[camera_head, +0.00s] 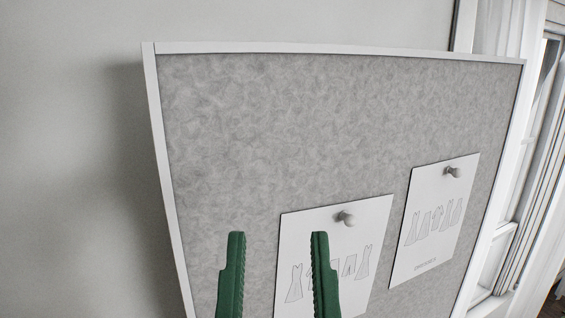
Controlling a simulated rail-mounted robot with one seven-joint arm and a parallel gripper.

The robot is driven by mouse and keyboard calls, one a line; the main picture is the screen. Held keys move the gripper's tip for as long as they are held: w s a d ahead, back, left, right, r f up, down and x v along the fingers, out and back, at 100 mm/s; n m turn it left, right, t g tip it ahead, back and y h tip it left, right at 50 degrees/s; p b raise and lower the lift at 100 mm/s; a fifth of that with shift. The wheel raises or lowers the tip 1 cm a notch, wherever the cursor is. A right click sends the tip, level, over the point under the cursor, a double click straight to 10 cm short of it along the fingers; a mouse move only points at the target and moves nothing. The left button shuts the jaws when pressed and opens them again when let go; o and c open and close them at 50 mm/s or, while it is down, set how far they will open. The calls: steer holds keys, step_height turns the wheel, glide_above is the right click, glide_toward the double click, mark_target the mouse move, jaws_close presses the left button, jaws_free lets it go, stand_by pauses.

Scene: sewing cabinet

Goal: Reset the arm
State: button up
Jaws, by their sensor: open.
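My gripper (276,255) shows at the bottom middle of the head camera view. Its two green fingers point up and stand well apart, with nothing between them but the board behind. The right finger overlaps part of a white pattern sheet (370,215). I cannot tell how far the fingertips are from the board. The rest of my arm is below the picture's edge.
A grey pinboard (320,120) with a white frame fills most of the view. A second pattern sheet (436,215) hangs to the right. Round pins (345,218) hold the sheets. A bare wall (60,160) is at left, a window (515,200) at right.

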step_height(320, 180, up, 5)
steer(key=p, duration=0.2)
steer(key=shift+r+p, duration=0.1)
steer(key=shift+p, duration=0.2)
